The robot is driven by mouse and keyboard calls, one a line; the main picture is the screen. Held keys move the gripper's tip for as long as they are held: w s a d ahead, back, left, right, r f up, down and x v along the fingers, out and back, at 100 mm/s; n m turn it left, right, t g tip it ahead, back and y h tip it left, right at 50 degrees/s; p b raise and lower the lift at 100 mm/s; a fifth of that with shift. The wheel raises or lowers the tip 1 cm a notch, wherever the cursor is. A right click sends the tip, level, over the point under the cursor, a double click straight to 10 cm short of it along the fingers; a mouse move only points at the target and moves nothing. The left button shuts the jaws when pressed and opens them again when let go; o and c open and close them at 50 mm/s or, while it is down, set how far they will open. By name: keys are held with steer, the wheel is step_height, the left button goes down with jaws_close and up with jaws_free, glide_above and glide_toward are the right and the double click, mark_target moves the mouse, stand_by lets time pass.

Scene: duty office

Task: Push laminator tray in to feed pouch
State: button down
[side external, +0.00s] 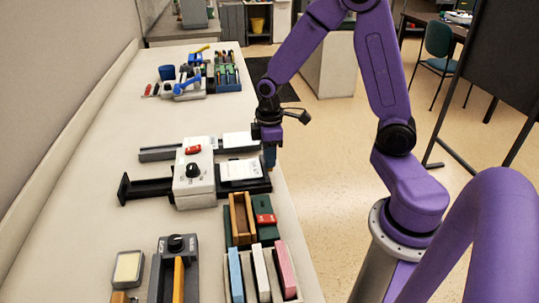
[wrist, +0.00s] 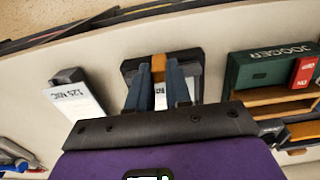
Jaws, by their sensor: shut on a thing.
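The laminator (side external: 190,185) is a pale box with a red switch and a black knob, standing on the bench. Its dark tray (side external: 262,186) sticks out on the right side, towards the bench's front edge, with a white pouch (side external: 240,170) lying on it. My gripper (side external: 269,163) points down at the tray's outer end. In the wrist view, my gripper (wrist: 160,78) has its two blue-grey fingers closed around an orange tab (wrist: 158,66) at the tray's end. The fingers hide part of the tray and the pouch.
A white pack marked 125 MIC (wrist: 75,96) lies beside the tray. A green jogger box (wrist: 262,72) with a red part is on the other side. Erasers or blocks (side external: 262,272) stand in a tray nearer the camera. Pens and tools (side external: 205,75) are at the far end.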

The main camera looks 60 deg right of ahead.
mark_target(256, 167)
steer(key=shift+w+a, duration=1.3)
steer(key=c, duration=1)
jaws_free()
steer(key=shift+c, duration=0.2)
step_height(256, 167, up, 18)
steer(key=shift+f, duration=0.25)
